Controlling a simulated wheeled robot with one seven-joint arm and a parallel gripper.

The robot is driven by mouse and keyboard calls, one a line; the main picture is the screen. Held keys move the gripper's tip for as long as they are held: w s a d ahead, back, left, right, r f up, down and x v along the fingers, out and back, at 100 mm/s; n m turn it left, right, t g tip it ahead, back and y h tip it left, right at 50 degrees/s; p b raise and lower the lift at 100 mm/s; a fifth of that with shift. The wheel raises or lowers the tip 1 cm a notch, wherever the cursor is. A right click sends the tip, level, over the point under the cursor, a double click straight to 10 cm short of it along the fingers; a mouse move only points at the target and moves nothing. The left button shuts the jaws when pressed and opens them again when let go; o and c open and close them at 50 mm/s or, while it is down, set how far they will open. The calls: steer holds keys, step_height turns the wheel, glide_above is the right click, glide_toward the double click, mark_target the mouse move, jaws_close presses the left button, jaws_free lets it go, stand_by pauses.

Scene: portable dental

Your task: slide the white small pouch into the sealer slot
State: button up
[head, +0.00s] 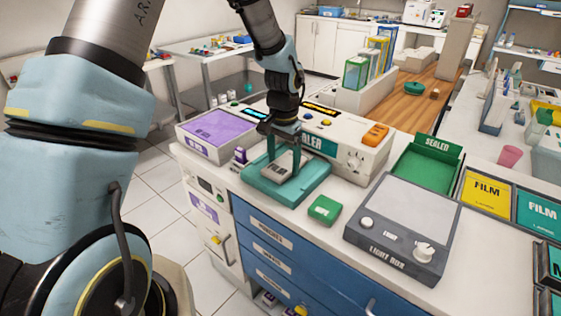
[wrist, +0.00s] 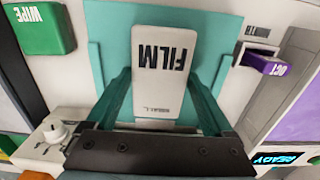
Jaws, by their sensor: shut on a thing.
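The white small pouch (wrist: 165,85), marked FILM SMALL, is between my gripper's teal fingers in the wrist view. My gripper (wrist: 163,75) is shut on its two side edges. In the head view, the pouch (head: 274,170) is at or just above the teal tray (head: 313,188) at the sealer's front; I cannot tell whether it touches the tray. My gripper (head: 284,163) points down over it. The cream sealer (head: 345,147) stands right behind, with knobs and a SEALER label. Its slot is hidden behind my gripper and wrist.
A green WIPE block (head: 324,209) lies right of the tray, and a grey light box (head: 405,215) beyond it. A purple-topped box (head: 215,130) is at the left. A purple OCT piece (wrist: 265,63) sits close beside the tray. An open green tray (head: 425,165) stands at the back right.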

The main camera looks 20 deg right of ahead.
mark_target(291, 159)
steer(key=shift+w+d, duration=0.35)
steer(key=shift+d, duration=0.35)
steer(key=shift+w+d, duration=0.35)
steer(key=shift+d, duration=0.3)
steer(key=shift+f, duration=0.1)
steer(key=o, duration=1.1)
steer(key=shift+o, duration=0.2)
